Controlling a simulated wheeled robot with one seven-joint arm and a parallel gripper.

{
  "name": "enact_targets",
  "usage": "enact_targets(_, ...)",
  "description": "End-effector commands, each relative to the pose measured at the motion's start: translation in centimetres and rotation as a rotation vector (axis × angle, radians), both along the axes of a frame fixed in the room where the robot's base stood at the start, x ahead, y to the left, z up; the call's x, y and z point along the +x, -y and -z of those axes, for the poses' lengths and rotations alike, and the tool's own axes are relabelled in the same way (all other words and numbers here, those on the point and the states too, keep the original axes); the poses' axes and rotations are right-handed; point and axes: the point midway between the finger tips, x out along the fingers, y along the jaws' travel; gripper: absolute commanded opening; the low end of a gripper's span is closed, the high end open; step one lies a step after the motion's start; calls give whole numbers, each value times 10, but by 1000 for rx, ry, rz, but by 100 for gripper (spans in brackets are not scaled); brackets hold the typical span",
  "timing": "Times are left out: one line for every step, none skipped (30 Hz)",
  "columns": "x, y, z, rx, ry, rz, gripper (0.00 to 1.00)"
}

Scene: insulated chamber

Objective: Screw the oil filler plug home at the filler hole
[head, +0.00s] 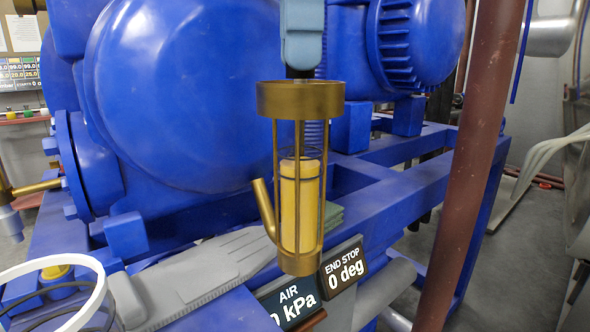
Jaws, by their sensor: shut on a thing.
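A light-blue body with a dark lower end comes down from the top edge; I take it for my gripper (300,72). Its dark end meets the top of a brass ring, and the jaws are shut. The front of the ring hides what they hold, which I take to be the oil filler plug. The brass cage (301,98) has upright bars, a side spout at lower left and a yellow column (300,205) inside. It stands upright. I cannot see the filler hole or the plug's thread.
A large blue machine (185,95) stands behind on a blue frame (400,195). Displays below the cage read AIR 0 kPa (288,303) and END STOP 0 deg (342,268). A brown pipe (470,170) rises at right. A grey ribbed piece (205,275) and white ring (98,272) are at lower left.

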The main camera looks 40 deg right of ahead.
Motion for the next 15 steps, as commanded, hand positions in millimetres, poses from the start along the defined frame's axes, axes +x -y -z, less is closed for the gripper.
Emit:
enact_targets(0,0,1,-1,-3,-3,0)
enact_targets(0,0,1,-1,-3,-4,28)
enact_targets(0,0,1,-1,-3,-5,32)
enact_targets(0,0,1,-1,-3,-5,35)
enact_targets(0,0,1,-1,-3,-6,38)
enact_targets(0,0,1,-1,-3,-6,42)
enact_targets(0,0,1,-1,-3,-7,44)
enact_targets(0,0,1,0,-2,-7,47)
enact_targets(0,0,1,0,-1,-7,51)
enact_targets(0,0,0,0,-1,-7,54)
enact_targets(0,0,0,0,-1,-8,56)
enact_targets(0,0,0,0,-1,-8,56)
enact_targets(0,0,0,0,-1,-8,56)
enact_targets(0,0,0,0,-1,-8,56)
enact_targets(0,0,0,0,-1,-8,56)
